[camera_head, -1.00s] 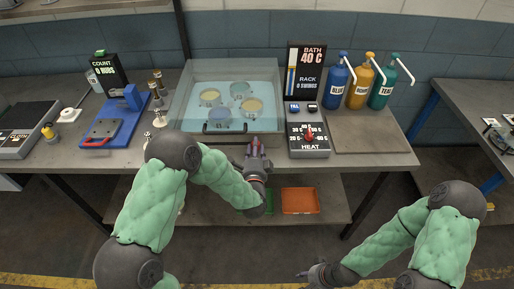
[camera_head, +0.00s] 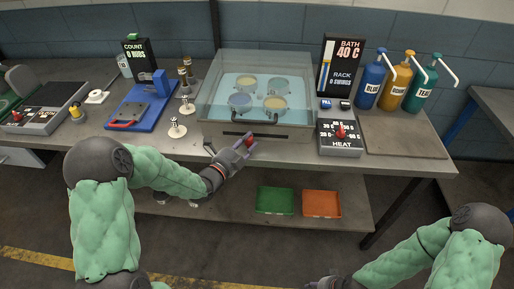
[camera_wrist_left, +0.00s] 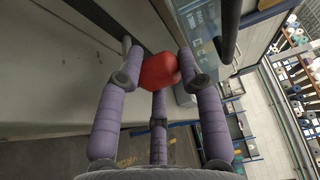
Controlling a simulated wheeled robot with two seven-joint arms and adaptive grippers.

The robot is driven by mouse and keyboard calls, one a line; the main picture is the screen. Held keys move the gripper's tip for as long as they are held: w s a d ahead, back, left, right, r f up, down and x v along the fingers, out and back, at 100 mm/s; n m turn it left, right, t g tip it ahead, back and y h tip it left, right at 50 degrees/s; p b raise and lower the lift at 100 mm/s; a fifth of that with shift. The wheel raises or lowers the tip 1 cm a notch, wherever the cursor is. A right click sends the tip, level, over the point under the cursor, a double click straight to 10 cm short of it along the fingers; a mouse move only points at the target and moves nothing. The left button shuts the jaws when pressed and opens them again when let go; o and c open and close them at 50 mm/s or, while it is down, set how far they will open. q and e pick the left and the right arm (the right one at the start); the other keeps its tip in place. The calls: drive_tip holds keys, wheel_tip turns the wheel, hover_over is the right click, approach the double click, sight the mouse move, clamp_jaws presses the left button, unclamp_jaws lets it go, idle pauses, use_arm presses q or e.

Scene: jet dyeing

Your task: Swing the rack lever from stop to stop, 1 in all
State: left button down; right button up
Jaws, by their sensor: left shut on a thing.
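The rack lever's red knob (camera_head: 249,141) is at the front of the clear dye bath (camera_head: 218,128), just below its dark front handle. My left gripper (camera_head: 245,146) is shut on this knob. In the left wrist view the red knob (camera_wrist_left: 158,71) sits between the purple fingers of my left gripper (camera_wrist_left: 157,75). The lever's shaft is mostly hidden. Several round cups (camera_head: 275,103) sit in the blue liquid. The bath display (camera_head: 341,66) reads 40 C and 0 swings. My right gripper (camera_head: 324,283) is at the bottom edge, partly cut off, apart from the bench.
The heat box (camera_head: 339,138) with a red knob stands right of the bath. Blue, ochre and teal pump bottles (camera_head: 392,81) stand at the back right. A blue press (camera_head: 142,101) and small metal pieces are at the left. Green (camera_head: 275,200) and orange (camera_head: 321,204) trays lie on the lower shelf.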

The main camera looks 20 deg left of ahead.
use_arm(q)
drive_tip(key=a+m+h+b, duration=0.1)
drive_tip(key=a, duration=0.1)
drive_tip(key=a+m+g+h, duration=0.1)
drive_tip(key=a, duration=0.1)
drive_tip(key=a+h+b, duration=0.1)
drive_tip(key=a+h, duration=0.1)
drive_tip(key=shift+s+a+f+m+b, duration=0.15)
drive_tip(key=shift+s+a+m+b, duration=0.15)
drive_tip(key=shift+a+m, duration=0.1)
drive_tip(key=shift+w+a+m+g+h, duration=0.1)
drive_tip(key=shift+a+m+g+h, duration=0.3)
drive_tip(key=shift+a, duration=0.3)
drive_tip(key=shift+w+a+m+g+h, duration=0.1)
drive_tip(key=shift+a+m+g+h, duration=0.15)
drive_tip(key=shift+a+h, duration=0.35)
drive_tip(key=c, duration=0.8)
unclamp_jaws()
drive_tip(key=shift+a, duration=0.1)
drive_tip(key=v, duration=1.2)
